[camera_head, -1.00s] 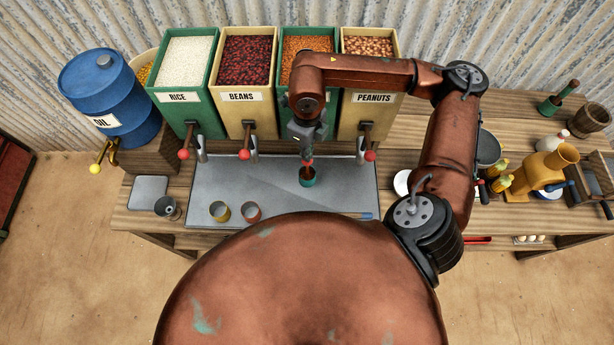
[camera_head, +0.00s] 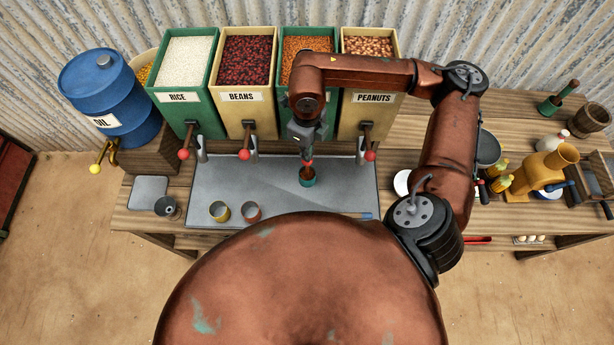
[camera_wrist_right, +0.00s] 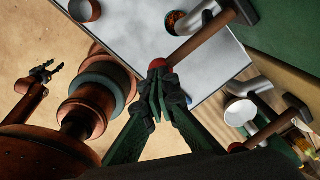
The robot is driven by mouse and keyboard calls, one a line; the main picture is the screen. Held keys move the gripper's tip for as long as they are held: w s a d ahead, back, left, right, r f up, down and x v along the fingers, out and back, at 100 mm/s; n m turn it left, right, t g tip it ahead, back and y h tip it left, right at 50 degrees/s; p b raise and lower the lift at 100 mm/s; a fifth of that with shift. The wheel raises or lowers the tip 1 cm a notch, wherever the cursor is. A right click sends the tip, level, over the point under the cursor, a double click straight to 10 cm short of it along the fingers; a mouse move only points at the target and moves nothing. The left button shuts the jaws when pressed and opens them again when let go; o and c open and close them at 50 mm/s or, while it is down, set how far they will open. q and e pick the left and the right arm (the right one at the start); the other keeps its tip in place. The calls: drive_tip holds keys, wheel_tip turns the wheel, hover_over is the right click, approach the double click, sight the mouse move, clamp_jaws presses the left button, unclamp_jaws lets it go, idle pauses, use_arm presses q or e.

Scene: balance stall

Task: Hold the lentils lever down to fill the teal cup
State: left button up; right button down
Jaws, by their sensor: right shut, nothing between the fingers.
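The teal cup (camera_head: 308,183) stands upright on the grey tray below the lentils bin (camera_head: 292,72), and brown-orange lentils show inside it. In the right wrist view, lentils show in the cup (camera_wrist_right: 174,28). The lentils lever's red knob (camera_head: 309,162) is just above the cup, partly hidden by my right gripper (camera_head: 308,150). In the right wrist view, my right gripper's closed fingertips (camera_wrist_right: 158,78) are against the red knob (camera_wrist_right: 160,64), with nothing between them. My left gripper (camera_wrist_right: 45,72) shows small at the left of that view, apparently open, away from the tray.
The grey tray (camera_head: 245,190) also holds a yellow cup (camera_head: 219,211) and a reddish cup (camera_head: 251,211). The beans lever (camera_head: 245,154) and peanuts lever (camera_head: 370,155) flank the lentils lever.

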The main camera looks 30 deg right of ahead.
drive_tip(key=shift+r, duration=0.1)
idle(0.3)
wheel_tip(320, 180, up, 5)
drive_tip(key=p, duration=0.2)
drive_tip(key=shift+r+p, duration=0.1)
drive_tip(key=shift+p, duration=0.2)
idle(0.3)
